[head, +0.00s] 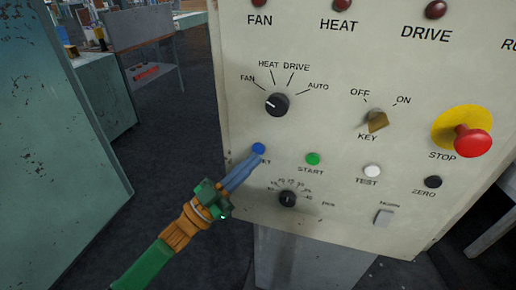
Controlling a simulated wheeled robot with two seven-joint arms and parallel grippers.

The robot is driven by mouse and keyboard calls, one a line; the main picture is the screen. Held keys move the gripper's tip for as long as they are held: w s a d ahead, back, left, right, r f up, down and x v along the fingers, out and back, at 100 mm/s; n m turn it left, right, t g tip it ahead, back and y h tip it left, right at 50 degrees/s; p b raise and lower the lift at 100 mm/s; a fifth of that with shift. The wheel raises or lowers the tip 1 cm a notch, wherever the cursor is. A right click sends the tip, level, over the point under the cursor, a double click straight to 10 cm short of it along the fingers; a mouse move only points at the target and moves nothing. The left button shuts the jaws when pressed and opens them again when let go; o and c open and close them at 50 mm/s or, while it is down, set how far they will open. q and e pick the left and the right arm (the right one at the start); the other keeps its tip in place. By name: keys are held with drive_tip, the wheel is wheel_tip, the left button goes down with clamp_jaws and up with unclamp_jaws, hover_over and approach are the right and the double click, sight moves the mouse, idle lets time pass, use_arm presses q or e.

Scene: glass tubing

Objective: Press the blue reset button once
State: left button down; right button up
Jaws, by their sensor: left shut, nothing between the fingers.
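The blue button (258,148) sits on the cream control panel (330,140), left of the green START button (313,159). Its label below is mostly covered by my gripper; only the ending shows. My left gripper (257,157) comes in from the lower left, shut and empty. Its fingertips are at the lower edge of the blue button; I cannot tell whether they touch it. My right gripper is not in the picture.
The panel also has a mode knob (277,104), a key switch (377,121), a white TEST button (372,171), a black ZERO button (433,182), a small dial (287,198) and a red STOP button (472,141). A teal cabinet (55,130) stands at left.

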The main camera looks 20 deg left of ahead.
use_arm(q)
drive_tip(key=s+p, duration=0.2)
drive_tip(key=s, duration=0.3)
drive_tip(key=shift+p, duration=0.3)
drive_tip(key=shift+a, duration=0.1)
idle(0.3)
drive_tip(key=a+f+n+g+y, duration=0.2)
drive_tip(key=a+f+n+y, duration=0.3)
drive_tip(key=f, duration=0.9)
drive_tip(key=a+f+n+g+y, duration=0.2)
drive_tip(key=f+y, duration=0.6)
drive_tip(key=f, duration=0.7)
drive_tip(key=s+f+n+g+y, duration=0.15)
drive_tip(key=s+f+g, duration=0.65)
drive_tip(key=s+f, duration=1.05)
drive_tip(key=s+f+g, duration=0.1)
drive_tip(key=s+g, duration=0.1)
drive_tip(key=s, duration=0.5)
drive_tip(key=s+d+f+g, duration=0.1)
drive_tip(key=s+g, duration=0.2)
drive_tip(key=s, duration=0.3)
drive_tip(key=shift+s+d+f+y, duration=0.15)
drive_tip(key=shift+s+f+y, duration=0.2)
drive_tip(key=shift+f, duration=0.05)
